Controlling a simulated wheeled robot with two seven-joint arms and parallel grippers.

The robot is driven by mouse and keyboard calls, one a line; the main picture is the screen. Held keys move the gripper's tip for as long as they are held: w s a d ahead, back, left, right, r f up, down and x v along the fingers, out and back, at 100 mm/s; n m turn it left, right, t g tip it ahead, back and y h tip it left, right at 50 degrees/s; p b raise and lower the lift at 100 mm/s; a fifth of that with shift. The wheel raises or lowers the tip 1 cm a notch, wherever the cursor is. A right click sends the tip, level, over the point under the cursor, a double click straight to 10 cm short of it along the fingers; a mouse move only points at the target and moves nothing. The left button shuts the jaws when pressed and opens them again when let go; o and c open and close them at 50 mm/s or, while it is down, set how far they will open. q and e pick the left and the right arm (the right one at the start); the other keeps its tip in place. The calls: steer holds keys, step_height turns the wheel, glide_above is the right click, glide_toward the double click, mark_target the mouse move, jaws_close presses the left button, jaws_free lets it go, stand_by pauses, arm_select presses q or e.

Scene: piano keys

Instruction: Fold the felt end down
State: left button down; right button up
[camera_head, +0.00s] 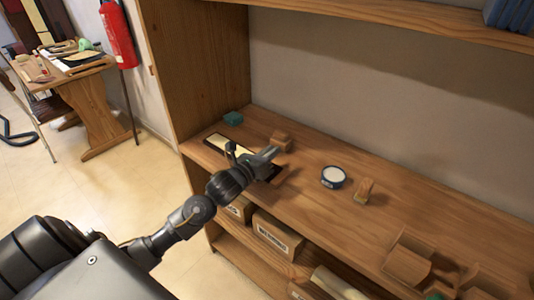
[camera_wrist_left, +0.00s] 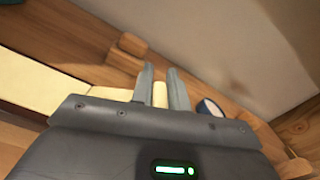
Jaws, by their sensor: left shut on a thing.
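A long cream strip (camera_head: 222,143) lies in a dark-edged holder near the left end of the wooden bench. It also shows in the left wrist view (camera_wrist_left: 45,82), running in from the left toward my gripper. My left gripper (camera_head: 270,155) is low over the right end of that holder. In the left wrist view its two fingers (camera_wrist_left: 161,88) are shut on a small cream piece, which looks like the felt end. The gripper body hides where this piece meets the strip. My right gripper is not in view.
A small wooden block (camera_head: 281,141) stands just behind the gripper. A teal block (camera_head: 233,118) is at the back left. A round tin (camera_head: 333,177) and another wooden block (camera_head: 365,190) stand to the right. Wooden holders (camera_head: 408,262) are at the front right. Bench between is clear.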

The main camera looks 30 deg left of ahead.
arm_select(q)
steer(key=c, duration=1.8)
jaws_free()
steer(key=shift+a+r, duration=0.15)
steer(key=shift+r, duration=0.1)
steer(key=o, duration=0.4)
steer(key=shift+f, duration=0.1)
steer(key=shift+s+f, duration=0.1)
steer(key=shift+s, duration=0.15)
steer(key=s, duration=0.3)
steer(key=s+a+b, duration=0.1)
steer(key=s, duration=0.2)
steer(key=s+b, duration=0.1)
steer(key=s, duration=0.2)
steer(key=shift+s+a, duration=0.2)
steer(key=shift+s, duration=0.4)
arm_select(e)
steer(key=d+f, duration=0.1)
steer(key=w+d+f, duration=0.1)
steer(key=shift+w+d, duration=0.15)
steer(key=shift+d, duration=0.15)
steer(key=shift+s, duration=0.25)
